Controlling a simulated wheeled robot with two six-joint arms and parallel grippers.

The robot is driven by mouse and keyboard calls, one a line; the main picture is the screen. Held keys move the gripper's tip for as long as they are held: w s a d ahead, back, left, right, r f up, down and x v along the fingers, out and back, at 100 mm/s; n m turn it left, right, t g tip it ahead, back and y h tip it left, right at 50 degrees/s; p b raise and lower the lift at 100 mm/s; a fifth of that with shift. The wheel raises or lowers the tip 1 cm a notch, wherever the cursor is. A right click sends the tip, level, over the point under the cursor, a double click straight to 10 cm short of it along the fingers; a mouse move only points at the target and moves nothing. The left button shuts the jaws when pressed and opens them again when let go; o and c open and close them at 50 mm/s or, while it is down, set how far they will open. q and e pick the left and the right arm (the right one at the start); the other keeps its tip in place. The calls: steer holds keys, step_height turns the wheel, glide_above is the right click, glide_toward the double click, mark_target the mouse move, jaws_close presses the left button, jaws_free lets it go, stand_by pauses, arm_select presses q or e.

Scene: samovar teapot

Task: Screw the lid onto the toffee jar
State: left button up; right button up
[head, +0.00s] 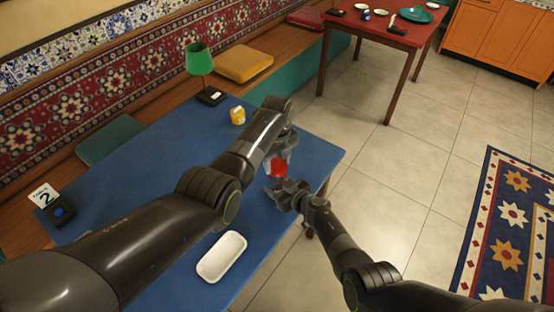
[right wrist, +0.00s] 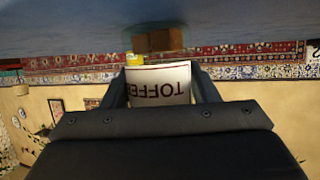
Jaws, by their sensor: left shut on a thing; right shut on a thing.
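The toffee jar (right wrist: 160,84) shows in the right wrist view as a pale body with dark "TOFFEE" lettering, upside down in that picture. It sits between the two fingers of my right gripper (right wrist: 160,92), which is shut on it. In the head view my right gripper (head: 281,190) is just below a red piece (head: 278,167), which looks like the lid. My left gripper (head: 281,158) comes down from above and is shut on this red piece. Whether the lid touches the jar or sits level on it is hidden by the grippers.
Both grippers are near the right edge of the blue table (head: 150,160). A white tray (head: 222,256) lies near the front. A yellow container (head: 238,115), a green lamp (head: 200,62) and a number 2 card (head: 44,195) stand farther left. A red table (head: 400,30) stands behind.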

arm_select(q)
steer(key=shift+f, duration=0.55)
steer(key=shift+f, duration=0.55)
steer(key=m, duration=1)
steer(key=shift+d, duration=0.1)
steer(key=o, duration=0.9)
steer(key=shift+o, duration=0.2)
steer(key=shift+r, duration=2.25)
